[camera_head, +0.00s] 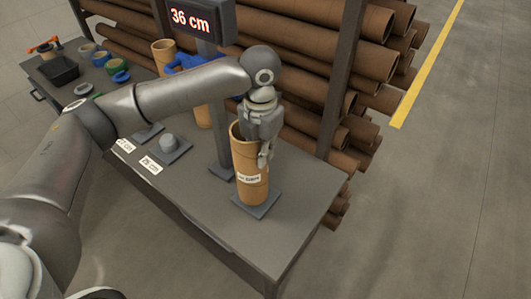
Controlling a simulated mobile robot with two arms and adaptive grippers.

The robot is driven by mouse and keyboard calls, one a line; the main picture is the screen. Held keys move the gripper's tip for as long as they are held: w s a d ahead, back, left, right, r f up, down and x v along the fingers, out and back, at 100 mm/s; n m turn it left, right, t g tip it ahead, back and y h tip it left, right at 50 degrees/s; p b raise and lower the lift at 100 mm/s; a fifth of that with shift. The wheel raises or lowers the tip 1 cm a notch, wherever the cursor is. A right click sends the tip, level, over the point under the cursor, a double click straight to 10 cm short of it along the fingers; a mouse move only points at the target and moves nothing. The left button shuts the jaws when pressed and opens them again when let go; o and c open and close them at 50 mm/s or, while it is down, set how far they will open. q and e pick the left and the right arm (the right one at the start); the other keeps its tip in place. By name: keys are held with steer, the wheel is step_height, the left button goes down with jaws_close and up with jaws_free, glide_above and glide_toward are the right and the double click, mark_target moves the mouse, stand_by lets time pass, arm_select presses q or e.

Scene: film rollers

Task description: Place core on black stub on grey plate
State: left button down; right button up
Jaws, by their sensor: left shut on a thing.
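The core, a brown cardboard tube with a white label (248,160), stands upright at the right end of the grey table. Its lower end is at a grey plate (270,199) and looks to rest on it, though a small gap cannot be ruled out. Any stub inside the tube is hidden, so I cannot see the black stub. My left gripper (265,156) comes down from above and is shut on the tube's right wall near the rim. My right gripper is not in view.
A grey post with a "36 cm" display (190,19) stands just behind the tube. Another plate with a grey stub (169,142) lies to the left. Large cardboard tubes (345,40) fill a rack behind. A black tray (62,72) and tape rolls sit far left.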

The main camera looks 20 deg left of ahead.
mark_target(252, 181)
arm_select(q)
steer(key=shift+w+d, duration=0.3)
steer(key=shift+w, duration=0.45)
step_height(252, 181, down, 4)
steer(key=shift+r+p, duration=0.25)
steer(key=shift+p, duration=0.5)
steer(key=c, duration=1.5)
jaws_free()
steer(key=shift+f, duration=0.1)
